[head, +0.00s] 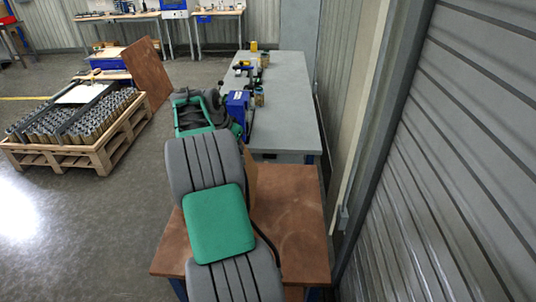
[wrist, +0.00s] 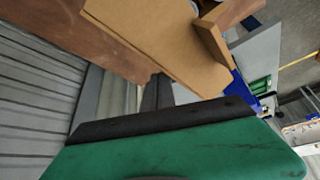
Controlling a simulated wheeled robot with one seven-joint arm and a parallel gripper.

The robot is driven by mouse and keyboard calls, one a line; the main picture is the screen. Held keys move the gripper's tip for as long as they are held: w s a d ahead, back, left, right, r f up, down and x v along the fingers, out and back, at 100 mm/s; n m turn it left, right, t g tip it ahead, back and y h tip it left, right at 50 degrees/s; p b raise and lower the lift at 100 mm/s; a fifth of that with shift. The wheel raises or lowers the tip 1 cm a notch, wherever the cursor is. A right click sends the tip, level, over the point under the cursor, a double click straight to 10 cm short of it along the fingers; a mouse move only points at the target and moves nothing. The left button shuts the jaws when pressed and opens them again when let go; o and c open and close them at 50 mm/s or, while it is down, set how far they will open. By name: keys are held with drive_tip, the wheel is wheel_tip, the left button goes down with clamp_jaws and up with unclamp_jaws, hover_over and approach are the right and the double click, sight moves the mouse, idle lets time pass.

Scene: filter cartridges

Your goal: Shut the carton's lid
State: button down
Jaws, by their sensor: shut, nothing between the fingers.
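The cardboard carton (wrist: 165,40) shows in the wrist view as a broad tan panel at the top centre. A narrower tan flap (wrist: 212,45) stands at an angle at its right end. I cannot tell how far the lid is open. In the head view, my arm hides most of the carton; only a brown upright piece (head: 251,176) shows beside the arm. My gripper (wrist: 157,90) is shut and empty, its dark fingers just below the carton panel's lower edge. I cannot tell whether they touch it. The gripper is hidden in the head view.
The brown table (head: 300,225) is bare at its right side. A grey workbench (head: 285,110) beyond it holds a blue device (head: 237,105) and small items. A ribbed grey wall (head: 450,150) runs close on the right. A pallet crate (head: 95,160) of metal cartridges stands at left.

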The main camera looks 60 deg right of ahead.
wheel_tip(320, 180, up, 10)
drive_tip(key=s+d+p, duration=0.1)
drive_tip(key=s+p, duration=0.1)
drive_tip(key=p, duration=0.2)
idle(1.1)
